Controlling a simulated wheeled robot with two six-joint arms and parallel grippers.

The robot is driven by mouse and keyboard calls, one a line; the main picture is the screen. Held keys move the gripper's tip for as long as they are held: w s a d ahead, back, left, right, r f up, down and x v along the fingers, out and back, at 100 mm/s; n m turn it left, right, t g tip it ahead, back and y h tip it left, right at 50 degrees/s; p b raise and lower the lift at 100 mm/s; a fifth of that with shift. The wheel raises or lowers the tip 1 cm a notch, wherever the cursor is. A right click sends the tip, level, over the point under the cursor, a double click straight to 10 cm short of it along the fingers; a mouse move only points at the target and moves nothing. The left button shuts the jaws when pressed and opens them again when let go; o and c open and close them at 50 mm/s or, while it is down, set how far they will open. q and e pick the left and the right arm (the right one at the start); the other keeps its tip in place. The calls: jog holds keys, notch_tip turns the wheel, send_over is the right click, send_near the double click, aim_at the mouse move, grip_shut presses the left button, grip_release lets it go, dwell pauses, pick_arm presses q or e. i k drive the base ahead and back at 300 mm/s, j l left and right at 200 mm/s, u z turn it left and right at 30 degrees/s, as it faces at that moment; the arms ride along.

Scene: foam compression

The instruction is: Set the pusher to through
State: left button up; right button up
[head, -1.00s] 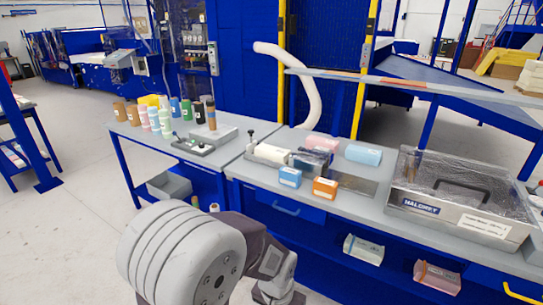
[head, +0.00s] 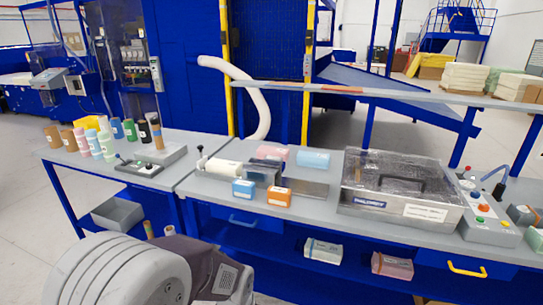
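I cannot tell for sure which part is the pusher. A bench device with a white cylinder (head: 222,168) and a small dark-knobbed upright post (head: 201,156) at its left end lies on the right-hand grey bench. A dark block (head: 264,172) and a flat dark plate (head: 305,188) continue to its right. On the left-hand bench lies a low grey control plate (head: 140,167) with small knobs and a short lever; its setting is too small to read. Neither gripper shows. Only a grey joint and dark link of my own arm fill the lower left, apart from the benches.
Blue (head: 244,189) and orange (head: 278,196) blocks lie before the device; pink and light blue blocks lie behind. A large clear-lidded case (head: 400,190) and a button box (head: 483,220) stand right. Several coloured cylinders (head: 100,137) stand on the left bench. Open floor lies at left.

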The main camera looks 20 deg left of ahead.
aim_at(200, 164)
jog(key=u, duration=1.25)
